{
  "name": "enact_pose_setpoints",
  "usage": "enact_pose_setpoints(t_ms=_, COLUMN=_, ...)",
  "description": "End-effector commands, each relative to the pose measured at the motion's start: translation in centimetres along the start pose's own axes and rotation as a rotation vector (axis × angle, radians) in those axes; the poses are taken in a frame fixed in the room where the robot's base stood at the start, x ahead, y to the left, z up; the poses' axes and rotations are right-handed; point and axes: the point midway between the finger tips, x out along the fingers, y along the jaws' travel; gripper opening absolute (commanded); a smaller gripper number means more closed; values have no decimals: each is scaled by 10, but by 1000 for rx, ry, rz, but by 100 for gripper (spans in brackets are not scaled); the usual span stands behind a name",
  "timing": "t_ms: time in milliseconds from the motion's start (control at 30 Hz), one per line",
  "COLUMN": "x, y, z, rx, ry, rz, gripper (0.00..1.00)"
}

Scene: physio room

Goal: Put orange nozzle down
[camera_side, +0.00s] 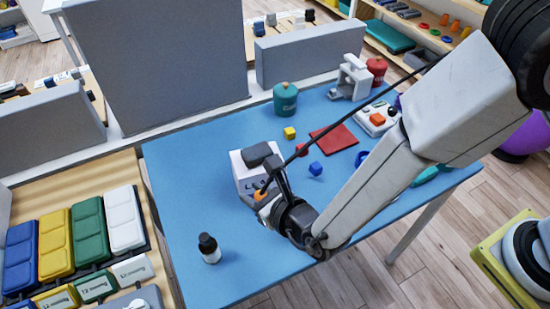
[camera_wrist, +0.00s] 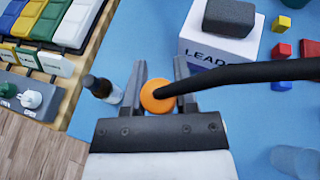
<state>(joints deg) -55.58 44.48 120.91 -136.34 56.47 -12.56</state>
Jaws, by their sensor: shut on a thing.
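The orange nozzle (camera_wrist: 157,97) is a round orange piece with a black hose (camera_wrist: 240,74) running from it to the right. My gripper (camera_wrist: 160,82) is shut on the nozzle, which sits between its two grey fingers in the wrist view. In the side view the nozzle (camera_side: 260,195) shows at my gripper (camera_side: 262,197), in front of a white box and over the blue table (camera_side: 190,165). Its height above the table is hard to tell.
A white box (camera_wrist: 205,56) lettered "LEADS" with a dark grey block (camera_wrist: 229,18) on top stands close by. A dark-capped bottle (camera_side: 208,248) stands near the front left. Small cubes, including a blue cube (camera_side: 316,169), and a red mat (camera_side: 334,138) lie behind.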

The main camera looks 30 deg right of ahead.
Motion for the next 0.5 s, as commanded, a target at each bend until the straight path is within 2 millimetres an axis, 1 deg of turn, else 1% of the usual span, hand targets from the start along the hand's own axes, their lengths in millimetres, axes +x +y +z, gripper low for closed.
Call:
enact_pose_setpoints(t_ms=167, x=0, y=-7, z=-1, rx=12, ry=1, rz=-29, gripper=0)
enact_pose_setpoints(t_ms=267, x=-1, y=-18, z=-2, rx=29, ry=3, rz=-70, gripper=0)
enact_pose_setpoints(t_ms=367, x=-2, y=-33, z=-4, rx=56, ry=4, rz=-133, gripper=0)
enact_pose_setpoints(t_ms=500, x=-6, y=-63, z=-8, rx=108, ry=7, rz=-255, gripper=0)
